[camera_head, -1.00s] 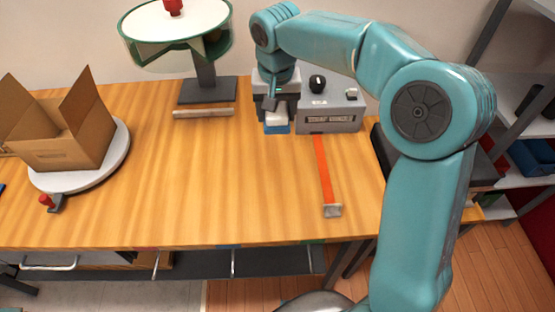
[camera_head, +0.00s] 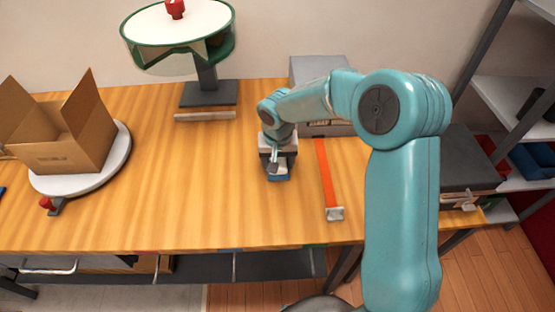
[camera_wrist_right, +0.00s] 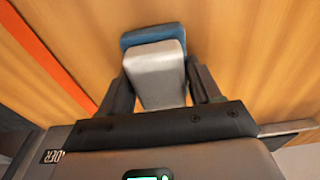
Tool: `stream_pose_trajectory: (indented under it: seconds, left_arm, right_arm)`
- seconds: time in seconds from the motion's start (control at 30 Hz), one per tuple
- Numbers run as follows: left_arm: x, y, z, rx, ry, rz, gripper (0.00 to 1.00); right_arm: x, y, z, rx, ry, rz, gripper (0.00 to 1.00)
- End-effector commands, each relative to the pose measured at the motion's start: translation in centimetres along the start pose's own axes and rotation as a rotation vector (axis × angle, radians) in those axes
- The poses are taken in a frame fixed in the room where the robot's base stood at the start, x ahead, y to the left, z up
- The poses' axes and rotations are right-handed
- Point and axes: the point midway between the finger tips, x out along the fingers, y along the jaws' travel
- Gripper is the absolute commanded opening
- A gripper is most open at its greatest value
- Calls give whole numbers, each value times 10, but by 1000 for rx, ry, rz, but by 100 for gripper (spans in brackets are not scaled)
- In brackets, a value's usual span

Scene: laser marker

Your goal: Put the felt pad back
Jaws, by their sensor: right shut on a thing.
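The felt pad (camera_wrist_right: 155,72), a pale grey block with a blue layer, sits between the fingers of my right gripper (camera_wrist_right: 160,88) in the right wrist view. In the head view my right gripper (camera_head: 277,164) is over the middle of the wooden table, left of the orange strip. It is shut on the pad, and only the pad's blue edge (camera_head: 279,178) shows below it. I cannot tell whether the pad touches the table. My left gripper is not in view.
The orange strip (camera_head: 325,175) runs down the table (camera_head: 180,200). A grey machine (camera_head: 312,69) stands behind my arm, partly hidden. A cardboard box (camera_head: 65,155) on a round turntable (camera_head: 122,152) is left, and a green-rimmed round stand (camera_head: 208,92) is behind. The table's centre-left is clear.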

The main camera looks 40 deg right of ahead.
Motion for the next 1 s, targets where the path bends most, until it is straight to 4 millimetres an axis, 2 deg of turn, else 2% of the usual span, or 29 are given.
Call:
stream_pose_trajectory:
  seconds: [0.23, 0.27, 0.33, 0.6, 0.73, 0.87, 1.0]
  left_arm:
    - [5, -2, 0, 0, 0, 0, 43]
    - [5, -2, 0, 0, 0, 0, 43]
    - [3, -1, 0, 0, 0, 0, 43]
    - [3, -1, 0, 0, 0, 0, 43]
    - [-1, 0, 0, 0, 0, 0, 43]
    - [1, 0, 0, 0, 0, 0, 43]
    - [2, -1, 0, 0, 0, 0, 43]
  right_arm:
    - [4, 0, 0, 0, 0, 0, 34]
    - [4, 0, 0, 0, 0, 0, 66]
    - [2, 0, 0, 0, 0, 0, 88]
    - [2, 0, 0, 0, 0, 0, 88]
    - [-6, 0, -1, 0, 2, -1, 88]
    - [-30, -1, -1, 0, 6, -3, 88]
    - [-65, -1, -1, -1, 6, -3, 88]
